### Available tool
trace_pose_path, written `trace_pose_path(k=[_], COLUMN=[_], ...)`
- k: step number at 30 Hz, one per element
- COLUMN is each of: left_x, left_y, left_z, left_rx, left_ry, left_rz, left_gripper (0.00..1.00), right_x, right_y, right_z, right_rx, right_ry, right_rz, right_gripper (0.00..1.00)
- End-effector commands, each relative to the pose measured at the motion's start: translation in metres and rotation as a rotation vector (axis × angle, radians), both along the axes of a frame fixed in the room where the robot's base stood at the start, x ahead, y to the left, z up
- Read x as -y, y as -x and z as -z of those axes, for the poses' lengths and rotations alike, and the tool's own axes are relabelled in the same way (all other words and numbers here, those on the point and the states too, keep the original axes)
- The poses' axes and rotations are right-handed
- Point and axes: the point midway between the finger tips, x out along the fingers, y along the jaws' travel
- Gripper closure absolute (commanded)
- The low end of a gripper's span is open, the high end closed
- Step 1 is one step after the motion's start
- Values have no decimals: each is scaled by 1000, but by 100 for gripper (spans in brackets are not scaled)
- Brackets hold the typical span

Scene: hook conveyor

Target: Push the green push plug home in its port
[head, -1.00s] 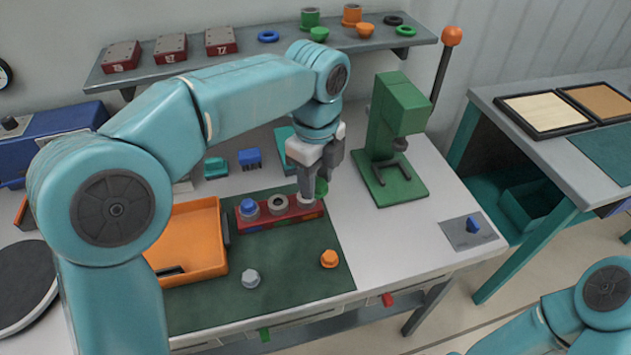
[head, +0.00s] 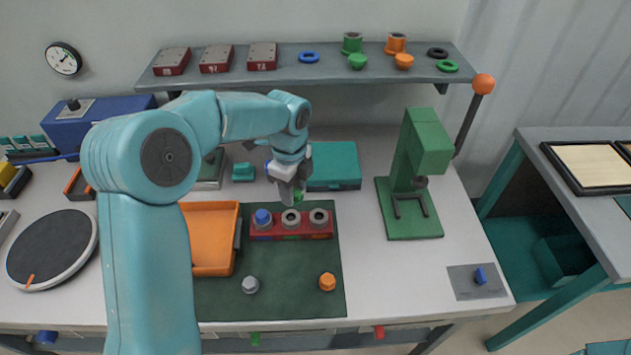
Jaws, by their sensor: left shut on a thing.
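My left gripper (head: 290,192) is above and just behind the red port block (head: 262,227), pointing down. It is shut on the green push plug (head: 299,196), which is partly hidden by the fingers. The block has three grey ports in a row. A blue plug (head: 262,216) sits in the left port. The middle port (head: 291,219), with a green mark below it, and the right port (head: 319,217) show open rings. The green plug appears apart from the ports. My right gripper is out of view.
On the green mat (head: 290,295) are a grey plug (head: 250,285) and an orange plug (head: 327,281). An orange tray (head: 205,262) stands left of the block. A green press (head: 412,180) stands at right, a teal case (head: 334,165) behind.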

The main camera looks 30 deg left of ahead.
Motion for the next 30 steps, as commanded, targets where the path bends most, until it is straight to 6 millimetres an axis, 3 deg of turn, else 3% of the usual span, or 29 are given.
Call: trace_pose_path(k=[6,24,30], left_x=[-16,-13,-12], left_y=[6,5,4], left_z=[5,55,59], left_rx=[1,-1,1], left_ry=[0,0,0], left_rz=[-29,-29,-29], left_gripper=[88,88,88], right_x=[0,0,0], right_y=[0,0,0], right_z=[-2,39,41], right_rx=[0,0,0], right_ry=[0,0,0], right_rz=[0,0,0], right_gripper=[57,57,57])
